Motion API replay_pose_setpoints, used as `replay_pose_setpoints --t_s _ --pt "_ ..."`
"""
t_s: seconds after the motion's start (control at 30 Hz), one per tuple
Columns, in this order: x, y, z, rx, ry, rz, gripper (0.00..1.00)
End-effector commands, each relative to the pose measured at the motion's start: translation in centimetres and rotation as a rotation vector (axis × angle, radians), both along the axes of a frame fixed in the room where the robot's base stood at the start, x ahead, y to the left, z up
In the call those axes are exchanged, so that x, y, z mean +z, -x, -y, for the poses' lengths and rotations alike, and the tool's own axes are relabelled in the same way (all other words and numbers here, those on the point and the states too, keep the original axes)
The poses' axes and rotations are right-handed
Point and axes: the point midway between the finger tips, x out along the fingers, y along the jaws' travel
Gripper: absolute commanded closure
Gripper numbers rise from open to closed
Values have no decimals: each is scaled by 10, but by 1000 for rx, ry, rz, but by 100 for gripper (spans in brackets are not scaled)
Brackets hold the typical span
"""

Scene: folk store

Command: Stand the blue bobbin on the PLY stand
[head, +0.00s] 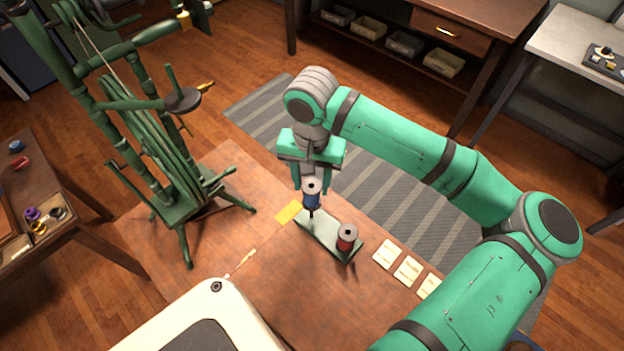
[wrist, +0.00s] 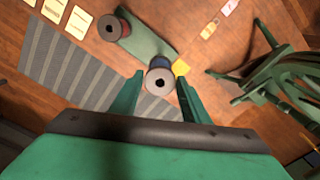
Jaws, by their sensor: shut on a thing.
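The blue bobbin (head: 312,196) is upright between the fingertips of my gripper (head: 311,185), which is shut on it. It also shows in the wrist view (wrist: 160,80), seen end-on with a pale flange and dark centre hole. The bobbin is over the left end of a grey-green stand (head: 325,238); a dark peg shows just below it. I cannot tell whether the peg tip is inside the bobbin. A red bobbin (head: 347,238) stands on the right end of the same stand. The stand's lettering is not readable.
A yellow card (head: 289,212) lies beside the stand's left end. Pale cards (head: 388,254) lie to its right on the wooden table (head: 210,250). A green spinning wheel (head: 150,140) stands at the left. A white machine (head: 205,320) is at the front.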

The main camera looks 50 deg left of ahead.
Motion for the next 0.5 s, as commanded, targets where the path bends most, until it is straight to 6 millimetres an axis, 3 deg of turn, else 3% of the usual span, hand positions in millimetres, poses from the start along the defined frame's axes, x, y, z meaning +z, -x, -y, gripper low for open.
replay_pose_setpoints --t_s 0.5 --pt "-3 0 1 -1 -1 1 69"
